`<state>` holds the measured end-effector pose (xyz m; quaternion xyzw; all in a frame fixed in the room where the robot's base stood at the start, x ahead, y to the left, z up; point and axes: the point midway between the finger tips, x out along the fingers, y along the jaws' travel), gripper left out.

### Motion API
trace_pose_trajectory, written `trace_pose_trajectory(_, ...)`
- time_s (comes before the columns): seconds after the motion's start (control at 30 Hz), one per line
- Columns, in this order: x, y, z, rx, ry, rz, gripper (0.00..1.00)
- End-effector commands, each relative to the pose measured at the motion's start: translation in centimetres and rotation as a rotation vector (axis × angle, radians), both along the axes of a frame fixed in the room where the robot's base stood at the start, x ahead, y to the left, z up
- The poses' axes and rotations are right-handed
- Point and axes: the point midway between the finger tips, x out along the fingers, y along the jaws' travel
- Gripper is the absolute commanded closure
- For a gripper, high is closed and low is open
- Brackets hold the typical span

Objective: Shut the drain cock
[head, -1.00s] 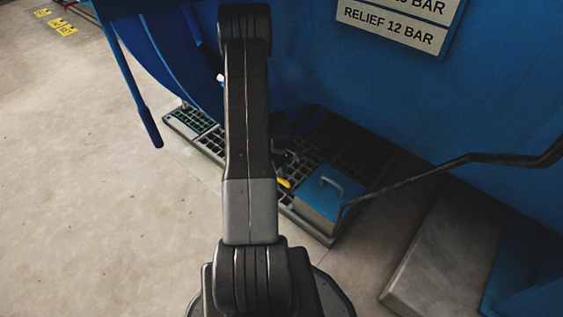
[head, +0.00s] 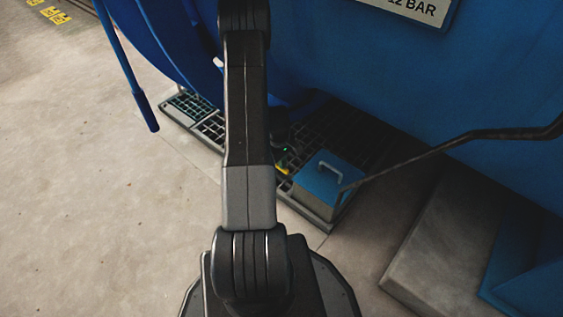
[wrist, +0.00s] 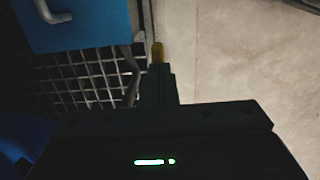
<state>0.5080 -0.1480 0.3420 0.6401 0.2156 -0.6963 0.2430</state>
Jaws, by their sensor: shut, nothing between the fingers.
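The drain cock's yellow lever (head: 281,170) shows as a small piece low over the floor grating, beside my forearm, in the head view. In the wrist view the yellow lever end (wrist: 158,50) sticks out just beyond my fingertips, over the edge of the grating. My gripper (wrist: 158,72) is shut with nothing between the fingers. Its tips are at or very close to the lever; I cannot tell whether they touch it. The cock's body is hidden behind my arm and gripper, so I cannot read the lever's angle for certain.
A blue-lidded box (head: 325,185) with a grey handle stands on the grating (head: 210,128), right of the lever. A dark bent rod (head: 450,150) reaches across from the right. The blue vessel (head: 400,90) rises behind. Bare concrete floor (head: 90,190) lies open at left.

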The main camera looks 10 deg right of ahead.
Motion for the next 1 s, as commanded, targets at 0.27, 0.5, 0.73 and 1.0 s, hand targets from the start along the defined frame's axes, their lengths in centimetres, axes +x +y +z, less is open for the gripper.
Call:
trace_pose_trajectory(0.27,-0.6,-0.1,-1.0,0.002,0.013,0.001,1.00)
trace_pose_trajectory(0.5,-0.3,0.4,2.1,0.000,0.005,0.001,1.00)
trace_pose_trajectory(0.73,0.2,0.9,7.7,-0.002,-0.008,0.000,1.00)
trace_pose_trajectory(1.0,0.1,0.9,12.8,-0.002,-0.008,0.001,1.00)
